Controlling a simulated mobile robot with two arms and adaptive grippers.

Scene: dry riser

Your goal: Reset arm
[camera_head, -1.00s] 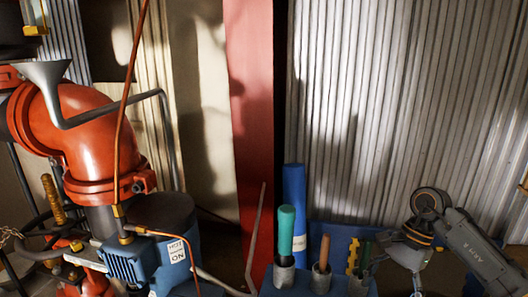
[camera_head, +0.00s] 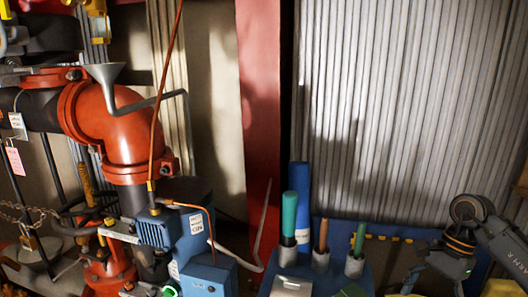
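My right arm comes in at the lower right. Its gripper (camera_head: 415,282) hangs below the orange-striped wrist, in front of the blue bin and the corrugated wall. Its fingertips are dark and small near the bottom edge, so I cannot tell if they are open or shut. I see nothing clearly held in it. My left gripper is not in view.
Red pipework (camera_head: 118,135) with a grey funnel (camera_head: 108,85) and a blue boxed unit (camera_head: 185,228) fill the left. Handled tools stand in a blue holder (camera_head: 335,280) at the bottom centre. A corrugated wall (camera_head: 400,110) is behind; the space before its upper part is clear.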

